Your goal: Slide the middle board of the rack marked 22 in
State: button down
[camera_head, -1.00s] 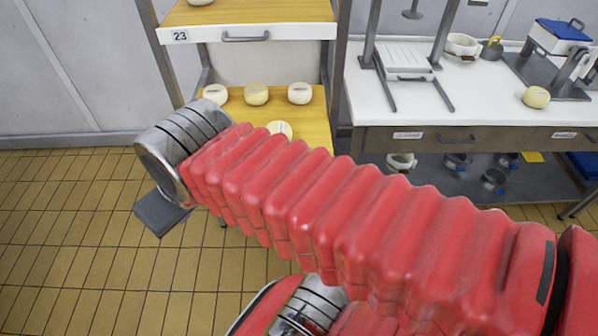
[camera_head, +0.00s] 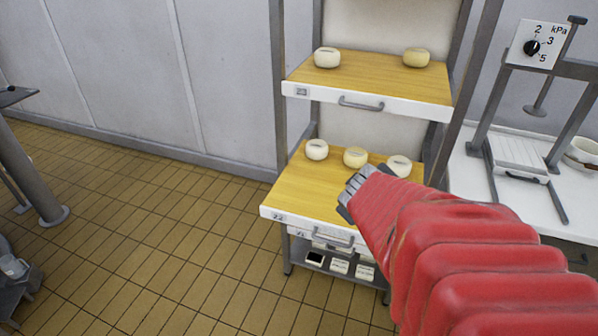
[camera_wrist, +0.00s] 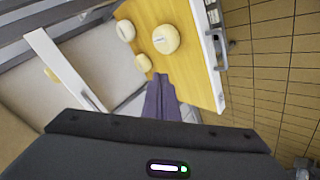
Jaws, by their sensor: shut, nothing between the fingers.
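The rack's middle board (camera_head: 300,190), yellow wood with a white front edge and a small label that looks like 22, sticks out past the board above it. Three pale round cheeses stand on it, the right one (camera_head: 399,165) close to my arm. A grey handle (camera_head: 338,240) shows at its front. My gripper (camera_head: 349,203) is shut and empty, in front of or above the board's right part, which my arm partly hides. In the wrist view the board (camera_wrist: 190,65) lies beyond the shut fingers (camera_wrist: 160,88), with its handle (camera_wrist: 220,48) at upper right.
The upper board (camera_head: 385,80) carries two cheeses. Small white-topped items (camera_head: 340,266) sit on a low shelf. A press (camera_head: 520,155) stands on the white counter at right. The tiled floor (camera_head: 170,220) left of the rack is clear.

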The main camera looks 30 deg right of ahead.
jog(key=s+d+f+n, duration=0.2)
jog(key=d+f, duration=0.3)
jog(key=s+a+f+n+y, duration=0.1)
jog(key=s+f+n+y, duration=0.1)
jog(key=s+f+y, duration=0.3)
jog(key=s+f, duration=0.3)
jog(key=f, duration=0.3)
jog(key=shift+s+a+n+t+y, duration=0.25)
jog(key=shift+s+n+t+y, duration=0.05)
jog(key=shift+s, duration=0.05)
jog(key=shift+w+f, duration=0.1)
jog(key=shift+f, duration=0.1)
jog(key=w+d+f, duration=0.4)
jog(key=w+f, duration=0.3)
jog(key=w, duration=0.1)
jog(key=shift+d+f, duration=0.3)
jog(key=shift+f, duration=0.1)
